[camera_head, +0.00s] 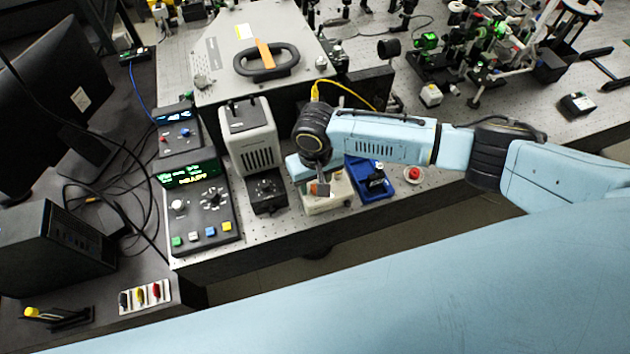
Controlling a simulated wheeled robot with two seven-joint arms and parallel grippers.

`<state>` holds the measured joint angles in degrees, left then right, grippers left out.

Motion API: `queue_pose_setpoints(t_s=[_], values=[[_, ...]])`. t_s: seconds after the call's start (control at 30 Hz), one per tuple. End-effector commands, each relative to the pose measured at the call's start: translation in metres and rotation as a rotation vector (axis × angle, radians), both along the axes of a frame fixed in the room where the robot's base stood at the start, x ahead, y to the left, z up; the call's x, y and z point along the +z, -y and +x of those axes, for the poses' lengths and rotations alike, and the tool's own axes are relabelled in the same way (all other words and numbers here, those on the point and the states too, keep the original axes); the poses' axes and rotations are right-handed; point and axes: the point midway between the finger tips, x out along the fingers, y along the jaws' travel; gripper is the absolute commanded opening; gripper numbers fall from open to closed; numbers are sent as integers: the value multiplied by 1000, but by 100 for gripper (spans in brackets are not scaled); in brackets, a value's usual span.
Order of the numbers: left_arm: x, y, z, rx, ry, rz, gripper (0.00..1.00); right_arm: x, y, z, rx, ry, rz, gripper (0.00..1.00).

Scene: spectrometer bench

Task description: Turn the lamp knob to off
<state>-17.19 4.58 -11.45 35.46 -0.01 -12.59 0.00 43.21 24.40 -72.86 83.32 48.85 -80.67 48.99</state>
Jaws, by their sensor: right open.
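A grey vented housing with a handle on top, which looks like the lamp (249,135), stands on the bench left of centre. A small black box (267,190) sits at its front with a round dark knob (265,186) on it. The knob's setting is too small to read. My right gripper (319,187) reaches in from the right and points down, open. It is to the right of the knob, apart from it, above a cream-coloured box (322,204) that it partly hides. My left gripper does not show.
A control console (205,208) with a green display, knobs and coloured buttons is left of the lamp. A blue tray (373,188) and a red button (413,173) lie to the right. A large grey enclosure (220,85) stands behind. A blue arm link of mine fills the foreground.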

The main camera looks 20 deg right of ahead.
Motion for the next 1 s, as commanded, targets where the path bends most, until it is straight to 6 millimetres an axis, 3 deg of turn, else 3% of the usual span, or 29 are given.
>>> queue_pose_setpoints(t_s=[0.37,0.67,1.0], values=[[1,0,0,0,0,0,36,-6,0,0,1,0,0,40],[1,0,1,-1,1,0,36,-5,0,0,1,0,0,0],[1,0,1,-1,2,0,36,-5,0,0,39,0,0,0]])
